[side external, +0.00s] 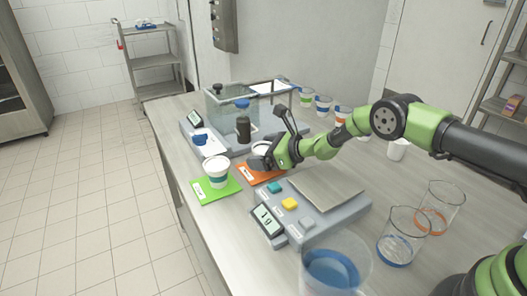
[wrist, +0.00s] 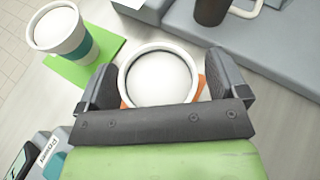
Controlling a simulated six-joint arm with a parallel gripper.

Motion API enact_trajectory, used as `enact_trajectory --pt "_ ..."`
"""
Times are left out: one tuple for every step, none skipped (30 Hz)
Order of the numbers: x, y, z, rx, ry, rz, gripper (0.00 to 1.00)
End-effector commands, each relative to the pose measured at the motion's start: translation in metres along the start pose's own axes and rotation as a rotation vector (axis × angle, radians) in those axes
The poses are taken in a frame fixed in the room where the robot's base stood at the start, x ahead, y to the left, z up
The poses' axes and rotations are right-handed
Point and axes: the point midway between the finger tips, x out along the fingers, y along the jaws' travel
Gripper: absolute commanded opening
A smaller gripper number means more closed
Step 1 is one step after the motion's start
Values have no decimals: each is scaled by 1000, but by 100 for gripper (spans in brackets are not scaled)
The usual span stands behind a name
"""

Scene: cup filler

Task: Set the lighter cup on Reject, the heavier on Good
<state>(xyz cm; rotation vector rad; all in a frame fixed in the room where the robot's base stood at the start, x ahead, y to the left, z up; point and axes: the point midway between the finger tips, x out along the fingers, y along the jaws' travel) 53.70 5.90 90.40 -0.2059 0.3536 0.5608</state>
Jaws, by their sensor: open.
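A white cup with a teal band (side external: 218,171) stands upright on the green mat (side external: 205,192); it also shows at upper left in the wrist view (wrist: 61,32). A second white cup (wrist: 158,78) stands over the orange mat (wrist: 203,88), between my gripper's fingers. In the side view this cup (side external: 262,146) is mostly hidden behind my gripper (side external: 266,160), and the orange mat (side external: 250,178) shows around them. My gripper is open, one finger on each side of the cup. Whether either finger touches it I cannot tell. The mats' lettering is too small to read.
A scale with an empty plate (side external: 327,190) and a lit display (side external: 267,219) stands in front. Glass beakers (side external: 399,238) stand at right. Behind are a dark mug (side external: 243,130), a glass-walled balance (side external: 225,105) and several more cups (side external: 323,105).

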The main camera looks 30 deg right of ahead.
Motion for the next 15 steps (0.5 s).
enact_trajectory --pt "0 0 0 0 0 0 92" --pt "0 0 0 0 0 0 92" --pt "0 0 1 0 0 0 92" --pt "-1 0 2 0 -1 0 92" --pt "-1 0 4 0 -1 0 92" --pt "-3 -1 3 2 0 0 92" --pt "-5 -1 3 2 0 0 92" --pt "-6 -1 3 2 1 0 92" --pt "-10 -1 3 3 2 1 92" --pt "-12 -1 3 3 1 1 92" --pt "-15 -1 3 3 3 1 92" --pt "-20 -1 3 4 2 2 92" --pt "-23 -1 3 2 3 1 92" --pt "-27 -1 3 4 2 0 92" --pt "-32 -1 3 3 2 -2 92"
